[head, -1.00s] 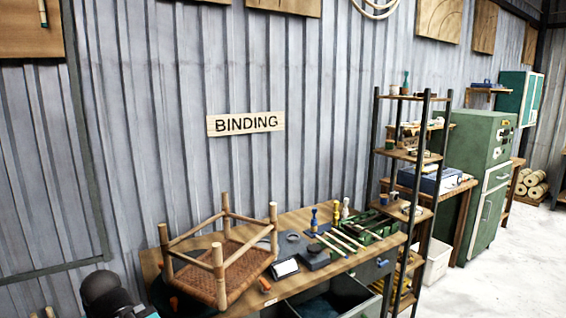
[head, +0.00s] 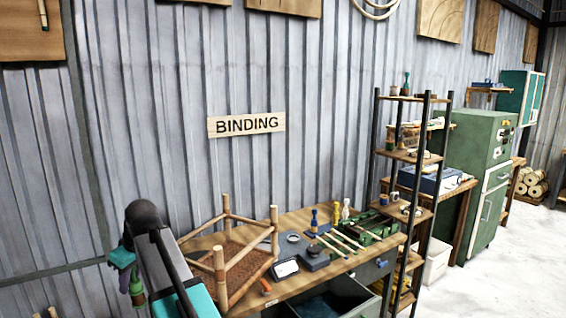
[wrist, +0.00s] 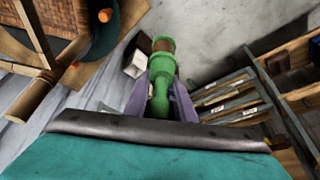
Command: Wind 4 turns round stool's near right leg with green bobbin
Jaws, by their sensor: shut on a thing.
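The stool (head: 219,262) lies upside down on the bench, its legs pointing up and its woven seat (head: 246,272) underneath. Its right legs (head: 274,229) show clearly; my arm hides its left side in the head view. In the wrist view the seat (wrist: 45,25) and a leg (wrist: 32,100) are at the upper left. My gripper (wrist: 160,95) is shut on the green bobbin (wrist: 161,68), between its two purple fingers. In the head view the bobbin (head: 137,289) hangs left of the stool, apart from it. No winding can be made out on the legs.
The bench (head: 312,275) also holds a dark device with a white panel (head: 285,268), sticks (head: 346,243) and a green tray (head: 372,231). An open drawer (head: 335,302) is below. A shelf rack (head: 423,190) stands to the right.

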